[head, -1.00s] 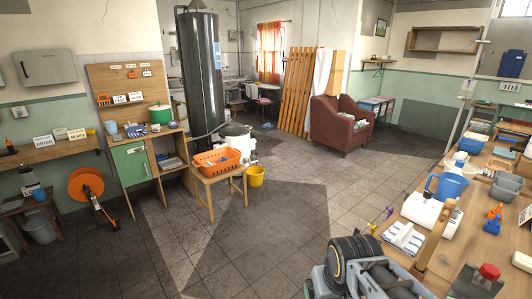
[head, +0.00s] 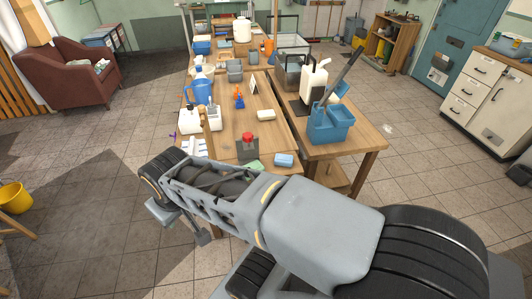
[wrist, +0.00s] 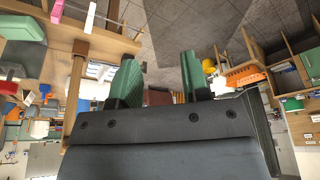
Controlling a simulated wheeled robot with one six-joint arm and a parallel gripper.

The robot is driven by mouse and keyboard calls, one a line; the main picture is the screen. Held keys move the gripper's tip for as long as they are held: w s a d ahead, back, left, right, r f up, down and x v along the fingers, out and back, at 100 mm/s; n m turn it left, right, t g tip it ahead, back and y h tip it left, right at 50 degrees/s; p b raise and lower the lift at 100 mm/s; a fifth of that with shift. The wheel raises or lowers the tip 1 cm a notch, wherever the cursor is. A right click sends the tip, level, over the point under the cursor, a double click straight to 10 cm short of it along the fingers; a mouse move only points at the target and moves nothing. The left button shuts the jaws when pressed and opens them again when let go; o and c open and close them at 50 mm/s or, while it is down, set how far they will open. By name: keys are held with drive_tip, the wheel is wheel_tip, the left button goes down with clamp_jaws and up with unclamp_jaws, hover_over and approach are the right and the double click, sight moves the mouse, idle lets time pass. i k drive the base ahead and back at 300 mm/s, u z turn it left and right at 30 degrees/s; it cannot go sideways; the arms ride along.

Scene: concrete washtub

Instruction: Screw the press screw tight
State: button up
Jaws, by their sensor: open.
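I cannot make out a press screw for certain in either view. A dark grey block with a red knob (head: 247,139) stands near the front edge of the wooden workbench (head: 232,123).
A blue caddy (head: 331,123) stands on the adjoining table. A brown armchair (head: 81,73) and a yellow bucket (head: 15,196) are at the left. Floor between them is clear.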

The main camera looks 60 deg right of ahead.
sight(247, 137)
drive_tip(key=z, duration=1.45)
